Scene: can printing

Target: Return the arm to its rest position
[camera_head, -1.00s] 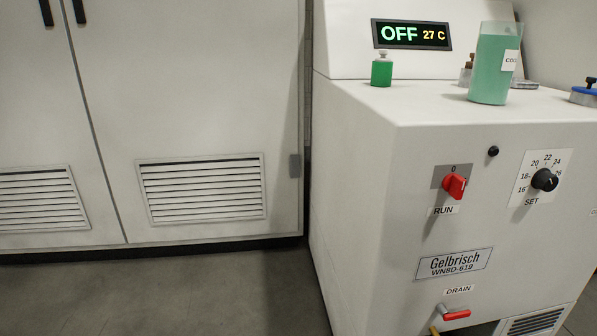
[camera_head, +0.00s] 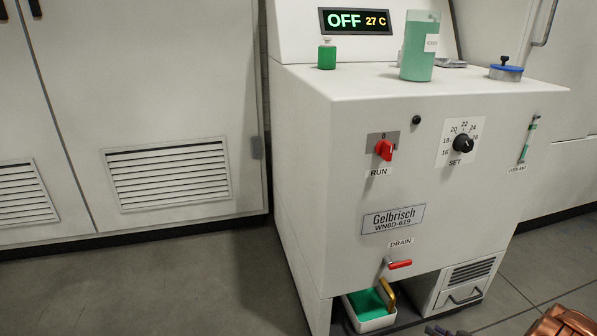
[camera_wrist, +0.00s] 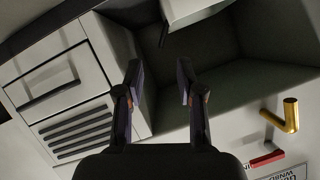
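My gripper (camera_wrist: 158,82) is open and empty in the wrist view, its two dark fingers apart. It points into the dark recess at the foot of the white Gelbrisch machine (camera_head: 330,180). The brass drain spout (camera_wrist: 283,115) and red drain handle (camera_wrist: 267,159) show right of the fingers there. A pale tray edge (camera_wrist: 190,10) shows at the top. In the head view, a copper-coloured part of my arm (camera_head: 563,323) shows at the bottom right; dark parts near the bottom edge are too cut off to tell the gripper's state.
A white tray of green liquid (camera_head: 350,318) sits under the spout. A louvred drawer unit (camera_head: 467,284) stands right of it. A green jug (camera_head: 417,50), a small green bottle (camera_head: 327,55) and a blue-rimmed cap (camera_head: 506,70) are on the machine. Floor at left (camera_head: 150,290) is clear.

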